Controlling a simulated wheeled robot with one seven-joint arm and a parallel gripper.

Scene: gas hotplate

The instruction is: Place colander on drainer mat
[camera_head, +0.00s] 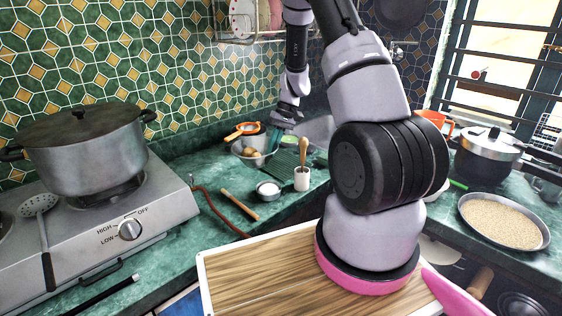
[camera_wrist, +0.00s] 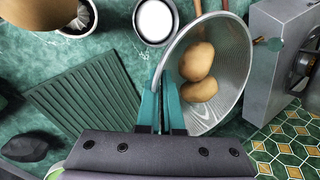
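The colander (camera_wrist: 232,52) is a silver mesh bowl holding potatoes (camera_wrist: 198,75); it also shows in the head view (camera_head: 240,150), partly behind my gripper. The drainer mat (camera_wrist: 75,100) is a dark green ribbed rectangle, left of the colander in the wrist view and bare where visible; it also shows in the head view (camera_head: 283,166). My gripper (camera_wrist: 165,85) has teal fingers close together on either side of the colander's left rim and appears shut on it. In the head view my gripper (camera_head: 275,138) is above the colander's right side. Whether the colander touches the counter is unclear.
A white bowl (camera_head: 268,189), a cup with a wooden pestle (camera_head: 302,179) and a rolling pin (camera_head: 240,205) lie in front. An orange-rimmed strainer (camera_head: 243,129) is behind. The stove (camera_head: 150,222) with a big pot (camera_head: 90,150) stands left.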

